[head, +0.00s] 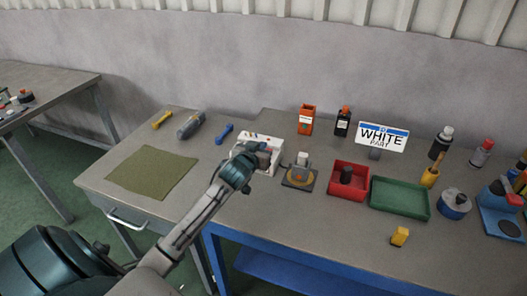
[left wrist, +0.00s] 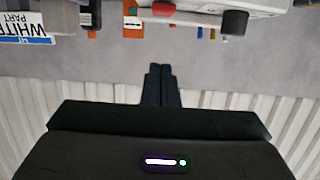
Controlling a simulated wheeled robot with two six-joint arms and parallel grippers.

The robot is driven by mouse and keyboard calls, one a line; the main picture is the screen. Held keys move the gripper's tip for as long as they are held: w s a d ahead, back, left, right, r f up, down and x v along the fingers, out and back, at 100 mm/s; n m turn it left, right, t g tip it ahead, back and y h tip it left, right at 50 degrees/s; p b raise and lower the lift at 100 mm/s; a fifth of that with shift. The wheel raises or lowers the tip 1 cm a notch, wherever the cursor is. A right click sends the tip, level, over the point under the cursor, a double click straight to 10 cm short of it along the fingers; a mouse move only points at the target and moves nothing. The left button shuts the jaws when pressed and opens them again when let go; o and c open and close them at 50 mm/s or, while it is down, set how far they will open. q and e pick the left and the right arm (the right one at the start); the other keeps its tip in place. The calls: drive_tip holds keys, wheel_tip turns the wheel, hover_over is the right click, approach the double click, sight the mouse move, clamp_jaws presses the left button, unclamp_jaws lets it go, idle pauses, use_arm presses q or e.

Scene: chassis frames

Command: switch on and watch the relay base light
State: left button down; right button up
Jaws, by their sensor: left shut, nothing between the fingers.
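A dark square base (head: 290,182) with an orange-yellow round part and a grey block on top stands mid-table; it looks like the relay base. I cannot tell whether any light on it is lit. Just left of it is a white box (head: 272,140) with small coloured parts on its top. My left gripper (head: 262,147) is in front of this box and hides part of it; contact cannot be told. In the left wrist view the gripper's fingers (left wrist: 159,85) are together and empty. A white body (left wrist: 205,8) with a red part and a black knob shows above them, upside down. My right gripper is not in view.
A red tray (head: 335,187) and a green tray (head: 400,207) lie to the right. A "WHITE PART" sign (head: 382,137), orange container (head: 306,120) and black bottle (head: 343,122) stand behind. A yellow block (head: 399,236) is near the front. An olive mat (head: 152,172) lies left.

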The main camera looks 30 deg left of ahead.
use_arm(q)
drive_tip(key=f, duration=0.1)
drive_tip(key=w+f+p, duration=0.1)
drive_tip(key=f, duration=0.1)
drive_tip(key=w+f, duration=0.1)
drive_tip(key=shift+w+a+f, duration=0.15)
drive_tip(key=shift+a+f, duration=0.1)
drive_tip(key=shift+f, duration=0.1)
